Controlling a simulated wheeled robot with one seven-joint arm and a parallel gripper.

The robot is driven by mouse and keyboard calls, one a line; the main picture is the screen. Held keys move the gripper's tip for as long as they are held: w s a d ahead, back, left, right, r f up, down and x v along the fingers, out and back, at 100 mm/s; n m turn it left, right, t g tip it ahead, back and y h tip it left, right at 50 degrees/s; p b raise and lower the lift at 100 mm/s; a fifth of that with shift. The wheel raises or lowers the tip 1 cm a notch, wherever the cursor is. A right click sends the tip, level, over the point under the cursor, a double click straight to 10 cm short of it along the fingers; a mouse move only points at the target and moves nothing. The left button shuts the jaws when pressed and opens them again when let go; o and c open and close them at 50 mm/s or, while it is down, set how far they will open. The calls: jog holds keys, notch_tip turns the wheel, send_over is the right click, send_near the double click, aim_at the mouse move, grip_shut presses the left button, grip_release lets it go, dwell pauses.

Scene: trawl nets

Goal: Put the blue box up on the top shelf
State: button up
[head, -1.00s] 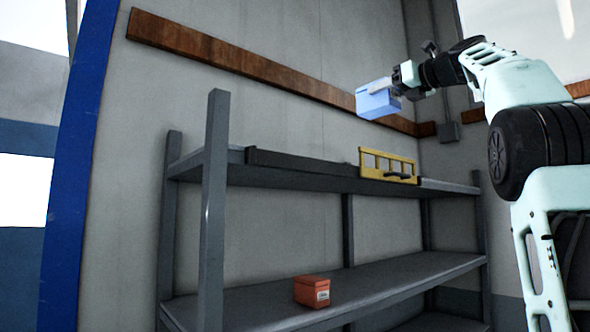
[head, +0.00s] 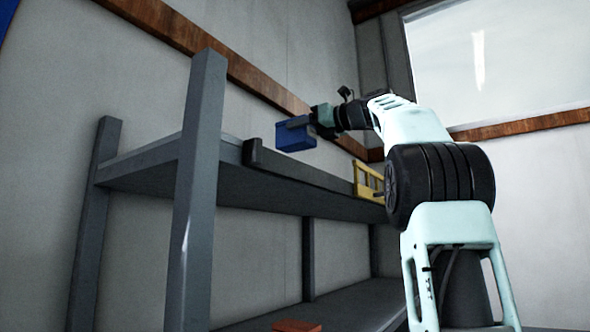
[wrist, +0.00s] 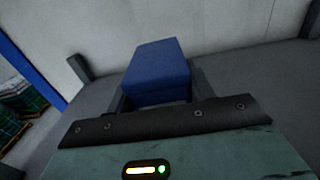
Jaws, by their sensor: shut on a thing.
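The blue box (head: 295,136) is held in my gripper (head: 308,124), above the top shelf (head: 150,160) of the grey rack in the head view. In the wrist view the blue box (wrist: 157,72) sits between the two dark fingers of my gripper (wrist: 158,90), which is shut on it. The box looks about level and apart from the shelf in the head view. The shelf's upper surface is mostly hidden from below in the head view; grey shelf surface shows around the box in the wrist view.
A dark bar (head: 300,168) runs along the top shelf's front edge. A yellow frame (head: 369,182) stands at its right part, partly hidden by my arm. A grey upright post (head: 197,190) rises at the front left. An orange box (head: 297,326) is on the lower shelf.

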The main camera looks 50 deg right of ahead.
jog(key=shift+f, duration=4.2)
jog(key=shift+f, duration=0.1)
jog(key=o, duration=1.1)
jog(key=shift+o, duration=0.2)
jog(key=s+b, duration=0.5)
jog(key=s, duration=0.7)
jog(key=shift+d, duration=0.45)
